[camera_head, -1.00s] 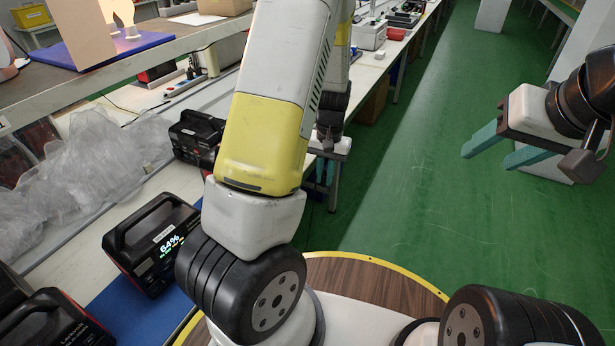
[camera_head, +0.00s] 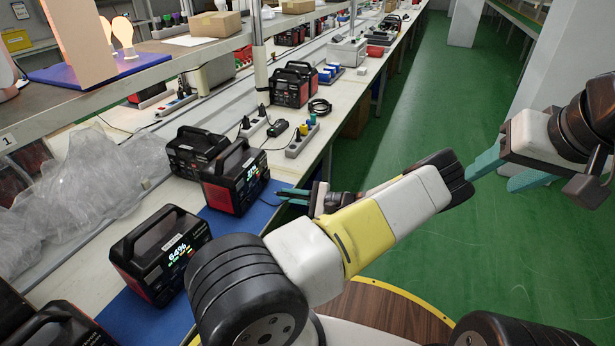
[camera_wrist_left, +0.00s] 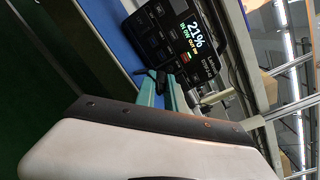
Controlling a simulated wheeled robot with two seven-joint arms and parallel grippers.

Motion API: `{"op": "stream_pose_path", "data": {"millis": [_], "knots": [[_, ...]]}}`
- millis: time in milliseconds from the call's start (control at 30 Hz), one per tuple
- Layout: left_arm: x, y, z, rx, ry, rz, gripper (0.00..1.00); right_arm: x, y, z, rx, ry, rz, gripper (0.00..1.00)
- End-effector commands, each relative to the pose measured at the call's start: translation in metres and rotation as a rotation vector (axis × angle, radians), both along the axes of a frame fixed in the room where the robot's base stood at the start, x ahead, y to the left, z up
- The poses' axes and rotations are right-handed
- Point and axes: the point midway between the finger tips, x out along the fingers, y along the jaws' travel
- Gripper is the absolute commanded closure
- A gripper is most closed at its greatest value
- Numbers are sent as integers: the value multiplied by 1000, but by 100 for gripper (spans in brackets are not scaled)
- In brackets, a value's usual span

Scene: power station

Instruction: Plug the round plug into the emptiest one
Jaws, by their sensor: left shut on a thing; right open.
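A black power station (camera_head: 237,178) stands on the blue mat; its lit display reads 21% in the left wrist view (camera_wrist_left: 188,40). Another power station (camera_head: 160,252), nearer to me, reads 64%. My left gripper (camera_head: 284,194) is low at the right of the 21% station, its teal fingers toward the station's front. In the left wrist view the fingers (camera_wrist_left: 160,88) are shut on a small black plug (camera_wrist_left: 153,76), close to the station's front. Its shape, and whether it touches the station, I cannot tell. My right gripper (camera_head: 496,174) is open and empty above the green floor.
More power stations stand behind (camera_head: 192,152), at the near left (camera_head: 62,326) and farther along the bench (camera_head: 291,86). Power strips (camera_head: 302,138) with plugs lie beyond the 21% station. Crumpled clear plastic (camera_head: 90,185) fills the left. A shelf (camera_head: 150,62) overhangs the bench.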

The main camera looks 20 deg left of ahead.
Motion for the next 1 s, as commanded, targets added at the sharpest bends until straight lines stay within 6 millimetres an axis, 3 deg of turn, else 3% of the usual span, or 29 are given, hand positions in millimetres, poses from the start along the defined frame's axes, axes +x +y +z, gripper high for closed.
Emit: {"op": "stream_pose_path", "data": {"millis": [267,1000], "knots": [[15,1,4,69,-1,-77,100,0,0,0,0,0,0,46],[16,54,3,64,-2,-75,100,0,0,0,0,0,0,46]]}}
